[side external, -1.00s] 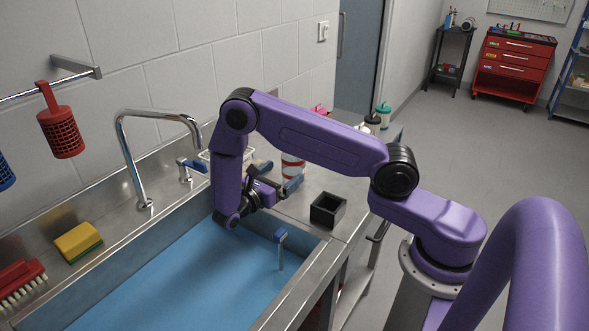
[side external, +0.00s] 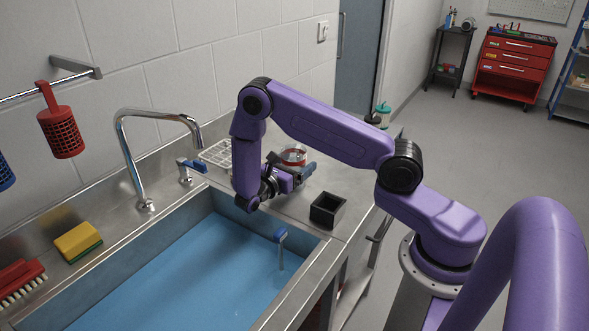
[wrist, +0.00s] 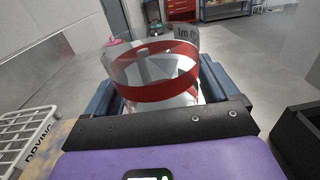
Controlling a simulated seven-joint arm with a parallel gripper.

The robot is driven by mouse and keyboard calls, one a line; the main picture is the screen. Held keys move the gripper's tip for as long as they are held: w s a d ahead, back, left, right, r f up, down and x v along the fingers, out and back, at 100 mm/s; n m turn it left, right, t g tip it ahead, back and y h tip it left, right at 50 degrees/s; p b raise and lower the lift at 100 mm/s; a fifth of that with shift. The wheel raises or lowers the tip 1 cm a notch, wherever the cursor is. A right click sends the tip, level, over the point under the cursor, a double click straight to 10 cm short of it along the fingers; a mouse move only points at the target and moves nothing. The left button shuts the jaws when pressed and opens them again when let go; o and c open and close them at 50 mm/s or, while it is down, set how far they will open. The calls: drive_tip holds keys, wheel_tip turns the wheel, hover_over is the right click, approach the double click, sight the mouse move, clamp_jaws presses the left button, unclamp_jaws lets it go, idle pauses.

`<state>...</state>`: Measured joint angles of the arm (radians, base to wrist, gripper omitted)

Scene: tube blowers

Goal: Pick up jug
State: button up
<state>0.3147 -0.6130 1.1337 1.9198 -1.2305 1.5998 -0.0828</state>
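The jug (wrist: 155,75) is a clear, round vessel with a red band and dark printed marks, upright on the steel counter. In the wrist view it stands between the two blue fingers of my gripper (wrist: 160,92), close to both. The fingers are spread wide, and I cannot make out firm contact with the jug. In the side view the jug (side external: 293,153) shows just behind my gripper (side external: 300,172), which hides its lower part.
A black open box (side external: 328,210) sits to the right on the counter. A white drying rack (side external: 217,153) is to the left, near the tap (side external: 150,115). The blue sink basin (side external: 190,270) lies in front, with a blue-topped post (side external: 281,237) near its right side.

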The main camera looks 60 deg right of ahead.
drive_tip(key=c, duration=0.7)
drive_tip(key=shift+r, duration=0.1)
